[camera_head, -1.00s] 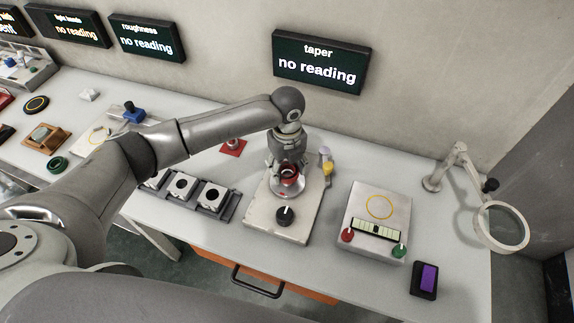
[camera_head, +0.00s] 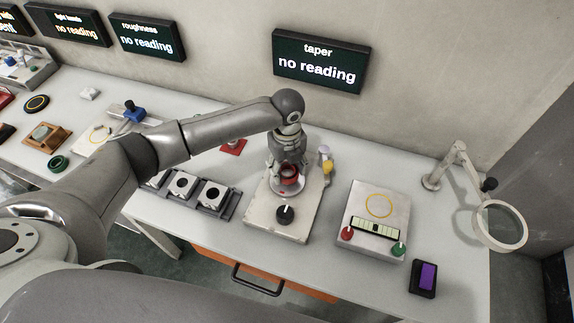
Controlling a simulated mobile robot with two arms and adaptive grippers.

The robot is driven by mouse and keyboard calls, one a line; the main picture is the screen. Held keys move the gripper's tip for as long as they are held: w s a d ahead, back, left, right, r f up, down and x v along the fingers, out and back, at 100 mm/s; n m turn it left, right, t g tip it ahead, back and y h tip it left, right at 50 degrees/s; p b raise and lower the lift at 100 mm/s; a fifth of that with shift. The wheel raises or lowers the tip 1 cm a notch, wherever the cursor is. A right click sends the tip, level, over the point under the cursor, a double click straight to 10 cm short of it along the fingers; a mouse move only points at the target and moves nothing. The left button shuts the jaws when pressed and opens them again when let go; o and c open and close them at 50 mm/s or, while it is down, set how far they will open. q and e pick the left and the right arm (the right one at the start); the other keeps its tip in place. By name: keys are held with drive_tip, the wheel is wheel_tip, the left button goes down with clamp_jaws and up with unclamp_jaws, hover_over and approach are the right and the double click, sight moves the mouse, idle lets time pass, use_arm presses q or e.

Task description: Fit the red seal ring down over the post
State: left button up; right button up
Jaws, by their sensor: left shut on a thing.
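The red seal ring (camera_head: 289,175) is held in my left gripper (camera_head: 288,172), which points down with its fingers shut on it. The ring is directly above the round metal plate (camera_head: 284,189) of the pale instrument (camera_head: 263,217). The post is not clearly visible; the ring and the gripper fingers cover that spot. I cannot tell whether the ring is around the post or just above it. My right gripper is not in view.
A dark knob (camera_head: 285,213) is at the instrument's front. A tray of square blocks (camera_head: 213,195) stands to the left. A box with a yellow ring mark (camera_head: 379,206) and a magnifier (camera_head: 502,225) stand to the right. The wall display (camera_head: 320,62) reads "no reading".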

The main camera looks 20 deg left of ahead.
use_arm(q)
drive_tip(key=shift+f, duration=0.4)
idle(0.6)
drive_tip(key=o, duration=1.1)
drive_tip(key=shift+r, duration=0.1)
wheel_tip(320, 180, up, 12)
drive_tip(key=shift+f, duration=0.1)
idle(0.5)
